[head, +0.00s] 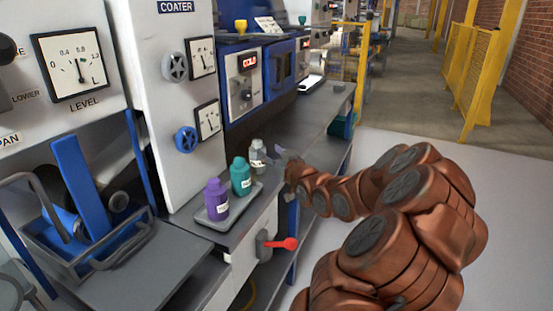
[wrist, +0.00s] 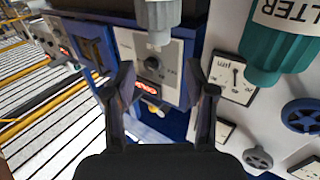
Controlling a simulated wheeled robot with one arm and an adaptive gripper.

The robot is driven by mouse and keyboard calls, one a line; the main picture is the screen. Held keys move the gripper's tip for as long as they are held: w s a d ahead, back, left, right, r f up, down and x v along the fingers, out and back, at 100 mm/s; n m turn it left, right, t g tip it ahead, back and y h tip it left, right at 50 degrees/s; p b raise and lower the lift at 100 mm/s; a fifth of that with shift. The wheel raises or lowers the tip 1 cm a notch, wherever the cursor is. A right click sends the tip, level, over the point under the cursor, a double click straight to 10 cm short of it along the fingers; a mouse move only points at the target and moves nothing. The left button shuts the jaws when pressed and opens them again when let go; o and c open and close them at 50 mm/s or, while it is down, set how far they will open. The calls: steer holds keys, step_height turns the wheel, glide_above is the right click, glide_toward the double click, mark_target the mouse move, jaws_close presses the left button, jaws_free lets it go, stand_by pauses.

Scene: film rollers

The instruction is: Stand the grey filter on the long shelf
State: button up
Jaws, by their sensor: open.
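The grey filter (head: 257,155) stands upright at the far end of a small grey tray (head: 215,224), beside the teal filter (head: 240,177) and the purple filter (head: 216,202). My gripper (head: 281,156) is just right of the grey filter, open and empty. In the wrist view, which looks upside down, the grey filter (wrist: 158,18) shows at the top, beyond and between the open fingertips (wrist: 160,75), apart from them. The teal filter (wrist: 278,45) is at the upper right there. A long grey ledge (head: 312,115) runs back along the machines; I cannot tell whether it is the long shelf.
The coater panel (head: 160,100) rises close behind the filters. A red-handled lever (head: 285,244) sticks out below the ledge. A blue-framed basket (head: 85,245) sits at the left. Yellow fencing (head: 475,85) stands far off; floor to the right is clear.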

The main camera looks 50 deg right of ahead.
steer(key=shift+v, duration=1.5)
